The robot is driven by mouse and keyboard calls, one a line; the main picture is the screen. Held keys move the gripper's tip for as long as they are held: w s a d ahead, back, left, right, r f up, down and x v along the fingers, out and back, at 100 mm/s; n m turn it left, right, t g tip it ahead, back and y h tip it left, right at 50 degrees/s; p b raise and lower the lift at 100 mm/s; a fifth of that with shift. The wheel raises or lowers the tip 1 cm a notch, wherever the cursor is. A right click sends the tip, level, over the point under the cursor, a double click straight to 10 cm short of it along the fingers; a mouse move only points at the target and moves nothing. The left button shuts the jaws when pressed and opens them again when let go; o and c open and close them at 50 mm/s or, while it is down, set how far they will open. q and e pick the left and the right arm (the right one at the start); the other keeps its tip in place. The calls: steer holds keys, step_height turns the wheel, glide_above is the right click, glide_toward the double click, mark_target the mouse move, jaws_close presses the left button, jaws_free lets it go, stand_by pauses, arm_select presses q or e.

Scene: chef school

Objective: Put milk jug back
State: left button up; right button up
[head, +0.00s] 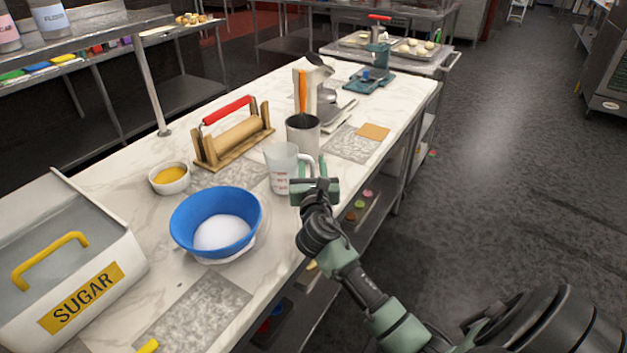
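The milk jug (281,169) is a clear, whitish measuring jug with red markings. It is upright at the right edge of the marble worktop, beside a dark-topped canister. I cannot tell whether it rests on the top or is slightly raised. My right gripper (322,180) is at the jug's handle, on its right side. The fingers overlap the handle, so I cannot tell whether they are closed on it. My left gripper is not in view.
The marble worktop (185,290) holds a blue bowl (213,207) of white powder, a small yellow-filled bowl (169,180), a rolling pin on a wooden stand (232,140), a canister (303,133), a mixer and a sugar bin (70,270). The floor at right is clear.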

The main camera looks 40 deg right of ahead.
steer(key=v, duration=0.9)
steer(key=shift+s, duration=0.1)
